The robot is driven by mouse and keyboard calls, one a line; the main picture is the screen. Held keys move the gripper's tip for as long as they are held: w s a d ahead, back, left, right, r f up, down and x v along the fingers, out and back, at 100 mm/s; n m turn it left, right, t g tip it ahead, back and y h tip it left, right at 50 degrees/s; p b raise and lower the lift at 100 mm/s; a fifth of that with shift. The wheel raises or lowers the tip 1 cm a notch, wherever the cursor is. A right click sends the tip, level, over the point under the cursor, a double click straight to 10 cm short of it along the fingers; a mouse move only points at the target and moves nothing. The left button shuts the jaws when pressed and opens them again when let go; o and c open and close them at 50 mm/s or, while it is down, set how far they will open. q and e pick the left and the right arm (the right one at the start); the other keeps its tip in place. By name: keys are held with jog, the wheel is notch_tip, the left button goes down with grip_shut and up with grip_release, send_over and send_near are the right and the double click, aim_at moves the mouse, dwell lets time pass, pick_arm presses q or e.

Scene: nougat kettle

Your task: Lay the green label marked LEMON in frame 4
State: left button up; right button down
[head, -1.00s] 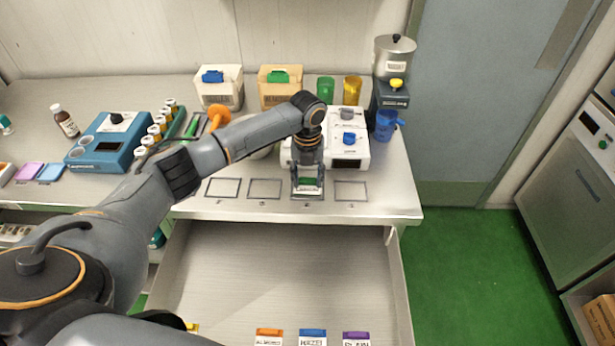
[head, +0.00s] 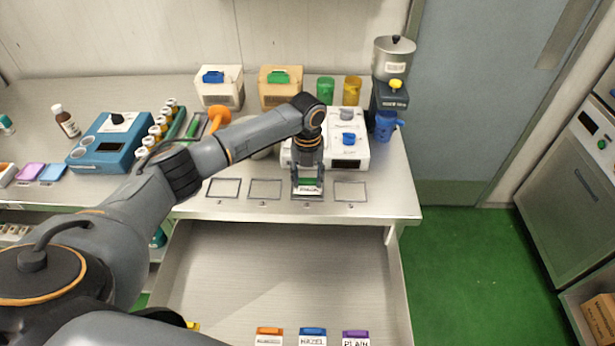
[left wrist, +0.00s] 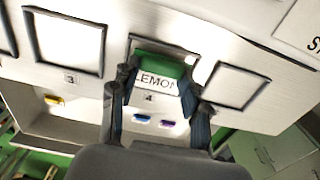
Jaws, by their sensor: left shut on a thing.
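My left gripper (head: 308,186) is shut on the green label, whose white part reads LEMON (left wrist: 157,80) in the left wrist view. The label also shows between the fingers in the head view (head: 307,189). It is over frame 4 (left wrist: 190,57), a thin dark rectangle on the worktop with a small 4 beneath it. The label hides most of the frame's inside. I cannot tell whether the label touches the worktop. My right gripper is not in view.
Empty frame 3 (left wrist: 68,42) and another empty frame (head: 350,191) flank frame 4. Behind the gripper stands a white device (head: 350,155) with a blue knob. Below the worktop edge, an open drawer (head: 280,270) holds orange, blue HAZEL (head: 312,337) and purple PLAIN (head: 356,338) labels.

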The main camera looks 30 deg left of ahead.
pick_arm(q)
jog(key=shift+f, duration=0.45)
dwell(1.1)
jog(key=o, duration=1.5)
jog(key=shift+c, duration=0.2)
jog(key=shift+r, duration=0.15)
jog(key=shift+r+p, duration=3.4)
jog(key=shift+f, duration=0.1)
